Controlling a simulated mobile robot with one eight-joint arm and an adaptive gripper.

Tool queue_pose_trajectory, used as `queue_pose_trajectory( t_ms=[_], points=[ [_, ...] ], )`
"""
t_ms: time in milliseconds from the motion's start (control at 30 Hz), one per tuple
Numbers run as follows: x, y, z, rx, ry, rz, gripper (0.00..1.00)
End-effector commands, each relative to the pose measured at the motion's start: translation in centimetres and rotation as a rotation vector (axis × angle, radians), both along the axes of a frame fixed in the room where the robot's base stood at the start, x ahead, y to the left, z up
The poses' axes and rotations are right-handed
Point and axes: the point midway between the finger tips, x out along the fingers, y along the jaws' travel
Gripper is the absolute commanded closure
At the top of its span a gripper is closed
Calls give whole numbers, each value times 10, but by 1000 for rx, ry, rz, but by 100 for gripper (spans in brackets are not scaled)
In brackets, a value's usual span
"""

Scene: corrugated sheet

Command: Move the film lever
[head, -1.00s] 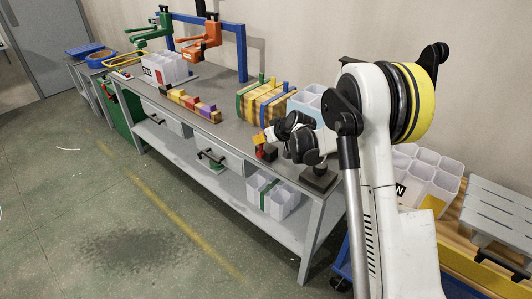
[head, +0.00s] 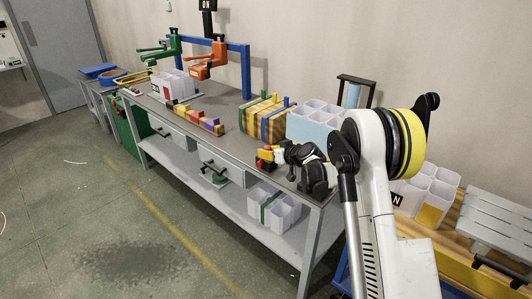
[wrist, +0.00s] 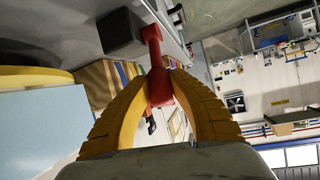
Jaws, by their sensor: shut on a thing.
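The film lever, a red bar with a thick rounded end, shows in the wrist view (wrist: 157,75), running up beside a dark block (wrist: 122,33). My gripper (wrist: 160,88) has its two yellow fingers closed on the lever's thick near end, one on each side. In the head view my gripper (head: 276,155) is low over the right part of the grey bench (head: 228,142), with a bit of red at its fingertips. My wrist hides part of the lever and its mount there.
Striped wooden blocks (head: 265,118) and a white divided bin (head: 312,122) stand close behind my gripper. Coloured blocks (head: 198,117) lie to the left. A black frame (head: 357,80) stands behind the bin. Open floor lies in front of the bench.

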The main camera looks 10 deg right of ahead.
Motion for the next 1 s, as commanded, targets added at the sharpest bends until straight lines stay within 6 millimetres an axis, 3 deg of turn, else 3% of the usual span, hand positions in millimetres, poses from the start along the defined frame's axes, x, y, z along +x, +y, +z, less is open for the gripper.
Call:
queue_pose_trajectory(
  t_ms=[33, 67, 100, 133, 567, 1000],
  points=[
    [1, 0, 1, 1, -2, -2, 100],
    [1, 0, 1, 1, -2, -2, 70],
    [1, 0, 1, 1, -2, -2, 58],
    [1, 0, 1, 1, -2, -2, 52],
    [-9, -5, 5, 0, -1, -2, 52],
    [-84, -40, 42, 1, 0, -4, 52]
  ],
)
